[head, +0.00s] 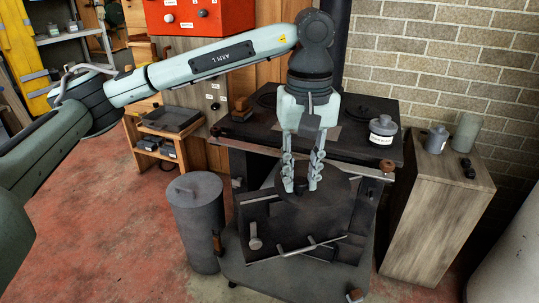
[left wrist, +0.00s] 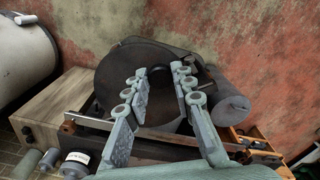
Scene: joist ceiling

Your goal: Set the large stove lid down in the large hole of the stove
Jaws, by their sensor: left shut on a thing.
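The large stove lid (head: 335,187) is a dark round plate in the head view, held in front of the stove and lower than its top. My left gripper (head: 301,188) points down and is shut on the lid near its middle; the fingers hide the grip point. In the left wrist view, the lid (left wrist: 118,72) is a wide dark disc beyond the fingers of the left gripper (left wrist: 158,80). The dark stove (head: 345,145) stands behind the lid. My arm partly covers its top, and I cannot clearly make out the large hole. My right gripper is not in view.
A labelled jar (head: 383,127) stands on the stove's right side, and a wooden block (head: 242,108) on its left. A metal rail with round end knobs (head: 387,165) runs along the front. A grey lidded drum (head: 197,225) stands at left, a wooden cabinet (head: 435,210) at right.

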